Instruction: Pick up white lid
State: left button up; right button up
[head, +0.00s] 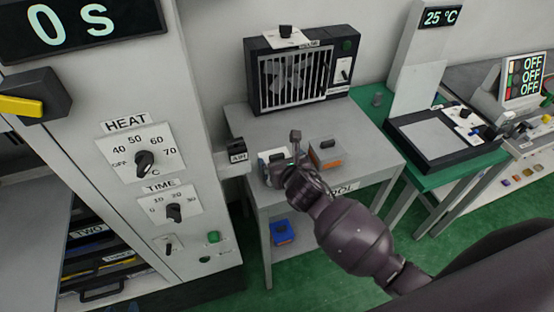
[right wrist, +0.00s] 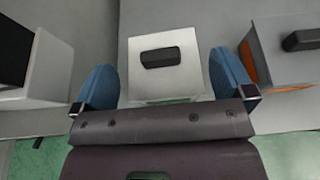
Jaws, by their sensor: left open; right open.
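A white lid (right wrist: 142,82) with a black handle (right wrist: 161,57) lies in the middle of the right wrist view, directly under my right gripper (right wrist: 162,66). The blue fingers are open, one on each side of the lid, and nothing is held. In the head view my right gripper (head: 281,168) is low over the grey table (head: 375,140), and it hides much of the lid. Whether the fingers touch the lid's sides cannot be told. My left gripper is not in view.
An orange-based box (head: 325,152) stands close to the right of the gripper. A black fan unit (head: 298,75) stands at the table's back. A tall panel with HEAT (head: 143,161) and TIME dials is at left. A green table (head: 440,172) with a 25 °C device is at right.

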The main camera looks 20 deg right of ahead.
aim_at(278, 156)
jog(key=shift+x, duration=1.9)
jog(key=c, duration=0.6)
